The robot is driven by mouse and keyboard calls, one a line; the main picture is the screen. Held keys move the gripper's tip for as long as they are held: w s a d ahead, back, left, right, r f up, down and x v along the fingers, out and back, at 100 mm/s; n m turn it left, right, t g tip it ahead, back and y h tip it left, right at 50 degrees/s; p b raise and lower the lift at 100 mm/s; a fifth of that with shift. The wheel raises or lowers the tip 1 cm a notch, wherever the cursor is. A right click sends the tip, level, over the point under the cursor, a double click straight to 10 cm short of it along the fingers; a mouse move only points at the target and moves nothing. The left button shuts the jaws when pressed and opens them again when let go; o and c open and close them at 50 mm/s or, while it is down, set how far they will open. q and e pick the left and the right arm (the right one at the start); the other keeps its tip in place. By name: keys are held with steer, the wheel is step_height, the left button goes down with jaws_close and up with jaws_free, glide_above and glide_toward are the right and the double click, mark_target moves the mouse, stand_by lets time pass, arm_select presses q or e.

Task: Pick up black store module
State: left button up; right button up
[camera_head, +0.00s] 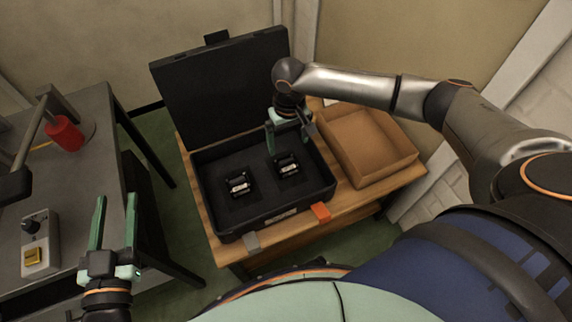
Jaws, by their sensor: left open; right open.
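Two black modules with white labels sit in the dark foam of an open black case (322,196). One is the left module (239,184); the other is the right module (287,166). I cannot tell which one is the store module. My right gripper (272,150) points down over the case, just above and left of the right module, open and with nothing between its fingers. Whether its fingers touch that module cannot be told. My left gripper (115,210) is open and empty, fingers up, beside the grey table and away from the case.
The case stands on a wooden table (230,254), its lid (215,90) raised at the back. An empty brown tray (395,165) lies right of it. A grey table (75,160) at left holds a red cylinder (64,133) and a switch box (38,245).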

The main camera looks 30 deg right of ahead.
mark_target(287, 160)
step_height(287, 160, down, 4)
steer(key=shift+r+b, duration=0.1)
steer(key=shift+b, duration=0.5)
steer(key=shift+f, duration=0.3)
steer(key=f+b, duration=0.2)
steer(key=f, duration=0.1)
steer(key=shift+w+a, duration=0.1)
steer(key=shift+a, duration=0.2)
steer(key=shift+f+b, duration=0.4)
steer(key=shift+f, duration=0.45)
arm_select(q)
steer(key=s+d+r+m+t+h, duration=0.1)
steer(key=s+r+m+t+h, duration=0.1)
steer(key=r, duration=0.7)
steer(key=s+d+r+m+t+h, duration=0.1)
steer(key=s+r+m+t+h, duration=0.2)
steer(key=s+r+m+h, duration=0.2)
step_height(287, 160, up, 5)
steer(key=m+h, duration=0.1)
steer(key=h, duration=0.2)
steer(key=shift+f, duration=0.15)
steer(key=shift+s, duration=0.1)
arm_select(e)
steer(key=shift+c, duration=0.2)
steer(key=c, duration=1.4)
